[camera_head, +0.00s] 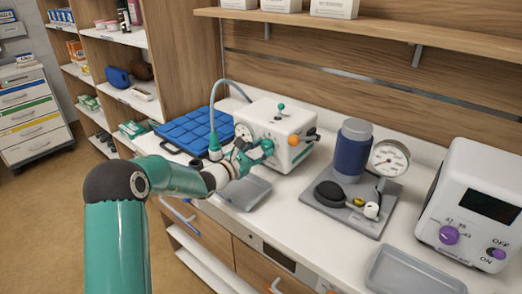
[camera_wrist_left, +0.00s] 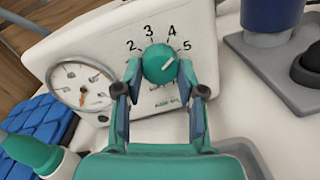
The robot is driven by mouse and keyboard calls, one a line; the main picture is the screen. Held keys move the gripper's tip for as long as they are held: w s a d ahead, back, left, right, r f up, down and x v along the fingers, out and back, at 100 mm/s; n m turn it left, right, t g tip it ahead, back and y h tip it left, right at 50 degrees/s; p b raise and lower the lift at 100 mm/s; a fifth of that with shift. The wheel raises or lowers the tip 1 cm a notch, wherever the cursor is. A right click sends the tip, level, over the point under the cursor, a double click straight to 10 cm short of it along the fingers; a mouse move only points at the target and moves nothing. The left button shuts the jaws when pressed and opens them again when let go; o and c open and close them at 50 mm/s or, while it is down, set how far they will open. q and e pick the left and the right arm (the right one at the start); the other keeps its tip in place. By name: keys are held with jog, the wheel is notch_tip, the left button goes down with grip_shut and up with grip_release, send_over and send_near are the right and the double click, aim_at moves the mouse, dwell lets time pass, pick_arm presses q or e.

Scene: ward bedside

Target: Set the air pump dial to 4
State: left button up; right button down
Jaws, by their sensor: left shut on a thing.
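The air pump (camera_head: 285,118) is a white box on the counter, with a round gauge and a grey hose at its left. In the left wrist view its front panel (camera_wrist_left: 105,35) shows a teal dial (camera_wrist_left: 159,62) with numbers 2 to 5 visible around it. My left gripper (camera_wrist_left: 160,88) is shut on the dial, one finger on each side. In the head view the gripper (camera_head: 262,150) hides the dial. My right gripper is not in view.
A blue quilted pad (camera_head: 187,127) lies left of the pump, and a grey tray (camera_head: 262,190) sits in front. To the right are a blue cylinder and dial gauge (camera_head: 390,158) on a grey base, then a white device (camera_head: 475,205) with purple knobs. A shelf (camera_head: 390,32) runs above.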

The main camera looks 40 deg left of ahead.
pick_arm(q)
jog(key=shift+f+n+b, duration=0.2)
jog(key=shift+n+b, duration=0.35)
jog(key=shift+n, duration=0.15)
jog(key=shift+r+n, duration=0.15)
jog(key=shift+n, duration=0.55)
jog(key=o, duration=1.1)
jog(key=shift+o, duration=0.2)
jog(key=s, duration=0.4)
jog(key=s+a, duration=0.1)
jog(key=s, duration=0.7)
jog(key=shift+a, duration=0.35)
